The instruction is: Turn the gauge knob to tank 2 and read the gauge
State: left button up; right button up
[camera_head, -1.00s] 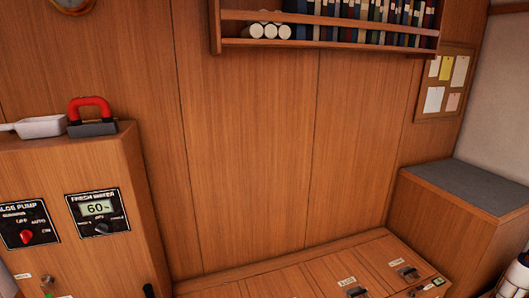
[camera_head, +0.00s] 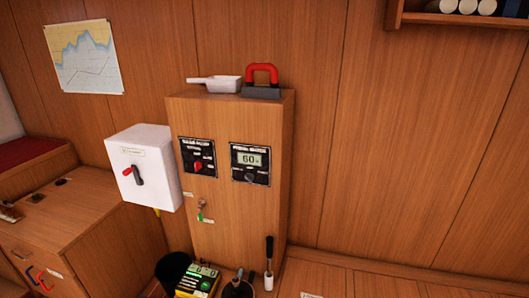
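The fresh water gauge panel (camera_head: 250,164) is a black plate on the front of a wooden cabinet (camera_head: 230,215). Its small display (camera_head: 249,158) reads 60, with a small mark after it that looks like a percent sign. The dark gauge knob (camera_head: 249,178) sits below the display; its pointer direction and the labels around it are too small to read. Neither of my grippers shows in the view.
Left of the gauge is the bilge pump panel (camera_head: 198,157) with a red knob. A white switch box (camera_head: 145,167) juts out beside the cabinet. A scoop (camera_head: 222,84) and a red-handled tool (camera_head: 262,80) lie on top.

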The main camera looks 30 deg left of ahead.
aim_at(250, 177)
jog(key=u, duration=1.05)
